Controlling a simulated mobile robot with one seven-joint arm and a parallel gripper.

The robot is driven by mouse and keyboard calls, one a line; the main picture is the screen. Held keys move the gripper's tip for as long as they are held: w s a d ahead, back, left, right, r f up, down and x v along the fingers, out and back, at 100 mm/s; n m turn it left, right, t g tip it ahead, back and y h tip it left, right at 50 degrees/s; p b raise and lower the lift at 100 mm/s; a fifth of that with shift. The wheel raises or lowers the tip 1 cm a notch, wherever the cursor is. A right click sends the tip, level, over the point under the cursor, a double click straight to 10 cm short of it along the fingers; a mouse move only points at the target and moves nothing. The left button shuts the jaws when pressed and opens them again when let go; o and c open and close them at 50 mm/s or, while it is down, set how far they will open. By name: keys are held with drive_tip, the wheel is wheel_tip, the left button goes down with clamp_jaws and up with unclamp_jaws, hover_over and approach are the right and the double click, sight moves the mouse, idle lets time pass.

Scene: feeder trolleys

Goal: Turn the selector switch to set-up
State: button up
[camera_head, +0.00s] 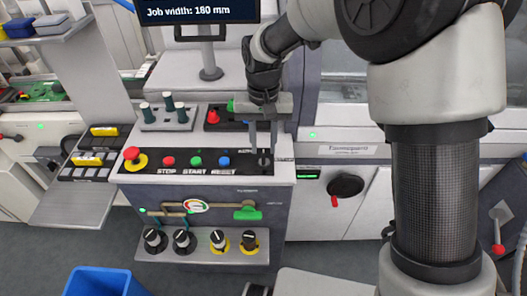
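The selector switch (264,161) is a small black knob at the right end of the black button strip on the grey cabinet. A small white label sits above it, too small to read in full. My gripper (264,147) points down from above, its two fingers apart, with the tips just above and behind the knob as seen here. I cannot tell whether the fingers touch the knob. The knob's exact pointing direction is too small to tell.
On the same strip are a red mushroom button (131,153) on yellow and red, green and blue buttons (196,161) over STOP, START, RESET. A shelf below holds several black knobs (219,239). A tool block (166,118) stands behind. A blue bin (100,283) is on the floor.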

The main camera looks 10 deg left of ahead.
sight(264, 154)
drive_tip(key=shift+f, duration=1.65)
clamp_jaws()
drive_tip(key=m, duration=0.5)
drive_tip(key=shift+r+m, duration=0.1)
drive_tip(key=shift+m, duration=0.3)
drive_tip(key=m, duration=0.5)
drive_tip(key=shift+m+p, duration=0.35)
drive_tip(key=shift+m, duration=0.05)
